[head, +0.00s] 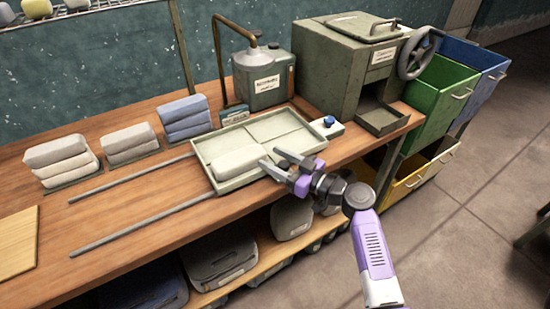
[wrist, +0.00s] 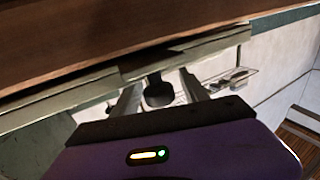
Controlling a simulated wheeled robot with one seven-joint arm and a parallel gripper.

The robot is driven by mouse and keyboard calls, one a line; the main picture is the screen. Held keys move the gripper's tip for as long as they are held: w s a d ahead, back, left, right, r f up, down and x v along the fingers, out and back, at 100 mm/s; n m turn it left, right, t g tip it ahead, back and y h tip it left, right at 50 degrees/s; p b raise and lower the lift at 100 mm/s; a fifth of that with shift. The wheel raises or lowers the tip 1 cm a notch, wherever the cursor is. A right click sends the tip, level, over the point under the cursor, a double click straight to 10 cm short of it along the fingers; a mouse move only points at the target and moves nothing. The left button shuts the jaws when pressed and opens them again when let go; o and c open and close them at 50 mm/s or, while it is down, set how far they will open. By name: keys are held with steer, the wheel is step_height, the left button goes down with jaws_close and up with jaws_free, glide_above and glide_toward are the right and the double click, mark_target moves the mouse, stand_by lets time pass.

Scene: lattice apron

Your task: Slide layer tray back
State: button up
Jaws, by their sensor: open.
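The layer tray (head: 265,130) is a shallow grey-green tray with thin dividers, sitting on the wooden bench in the head view. A pale folded bundle (head: 238,161) lies in its front left compartment; the other compartments in view look empty. My gripper (head: 277,164) is open at the tray's front edge, right of the bundle. In the wrist view my gripper (wrist: 158,92) has its fingers spread on either side of a small dark knob-like part (wrist: 158,90) near a grey-green edge (wrist: 60,95). I cannot tell whether the fingers touch it.
Two grey rails (head: 130,178) run left from the tray along the bench (head: 110,215). Folded stacks in cream (head: 62,160), beige (head: 130,143) and blue (head: 186,118) stand behind them. A green-grey press box (head: 345,70) with a handwheel (head: 415,55) stands right of the tray.

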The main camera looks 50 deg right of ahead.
jaws_close()
stand_by(1.4)
